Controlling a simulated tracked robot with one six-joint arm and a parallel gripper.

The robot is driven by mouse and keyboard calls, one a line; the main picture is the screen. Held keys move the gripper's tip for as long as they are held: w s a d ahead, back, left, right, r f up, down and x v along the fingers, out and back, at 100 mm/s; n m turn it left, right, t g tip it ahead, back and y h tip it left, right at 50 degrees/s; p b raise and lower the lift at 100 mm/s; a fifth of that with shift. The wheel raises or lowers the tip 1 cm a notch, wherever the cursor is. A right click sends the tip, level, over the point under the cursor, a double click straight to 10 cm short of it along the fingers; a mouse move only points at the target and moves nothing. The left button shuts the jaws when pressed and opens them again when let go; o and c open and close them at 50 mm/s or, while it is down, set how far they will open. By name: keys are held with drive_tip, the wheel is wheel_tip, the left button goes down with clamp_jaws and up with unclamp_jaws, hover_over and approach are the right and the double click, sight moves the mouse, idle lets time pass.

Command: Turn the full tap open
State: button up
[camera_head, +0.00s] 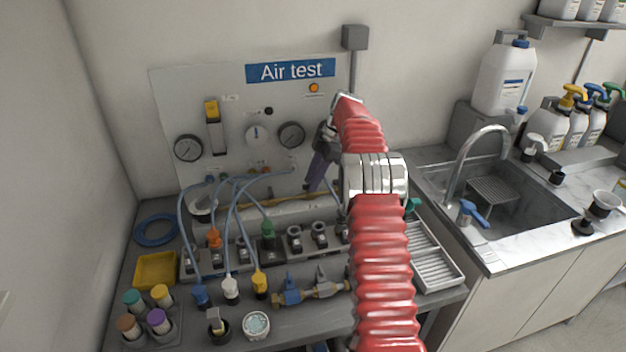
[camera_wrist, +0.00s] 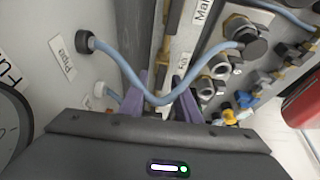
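My gripper (camera_head: 313,182) points down in front of the panel's lower right part in the head view. In the wrist view its two purple fingers (camera_wrist: 163,98) stand apart. A blue-grey hose (camera_wrist: 130,77) crosses between or in front of them; I cannot tell whether it touches. I cannot tell which tap is the full tap. Brass valves with a blue lever (camera_head: 291,290) and a grey lever (camera_head: 321,278) lie at the bench front.
The Air test panel (camera_head: 170,105) carries gauges, a white knob (camera_head: 257,134) and an orange lamp (camera_head: 314,88). Hoses and coloured connectors crowd the bench. A yellow tray (camera_head: 155,270) stands left.

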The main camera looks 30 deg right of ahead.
drive_tip(key=shift+r, duration=0.1)
drive_tip(key=v, duration=0.7)
drive_tip(key=shift+d, duration=0.15)
idle(0.6)
drive_tip(key=s+a+r+m+t+h, duration=0.1)
drive_tip(key=s+a+r+m, duration=0.3)
drive_tip(key=s+a+r, duration=0.5)
drive_tip(key=s+a+r+m+t+h, duration=0.15)
drive_tip(key=s+a+r+m, duration=0.25)
drive_tip(key=a+r, duration=0.45)
drive_tip(key=s+a+f+m, duration=0.2)
drive_tip(key=s+a+f, duration=0.1)
drive_tip(key=s, duration=0.6)
drive_tip(key=s+a+f+m+t+h, duration=0.1)
drive_tip(key=s+a+f, duration=0.3)
drive_tip(key=s, duration=0.5)
drive_tip(key=s+a+f+m+t, duration=0.1)
drive_tip(key=s+a+f+m, duration=0.2)
drive_tip(key=s, duration=0.6)
drive_tip(key=shift+a+f+m+h, duration=0.4)
drive_tip(key=shift+a+m, duration=0.2)
drive_tip(key=shift+a, duration=0.4)
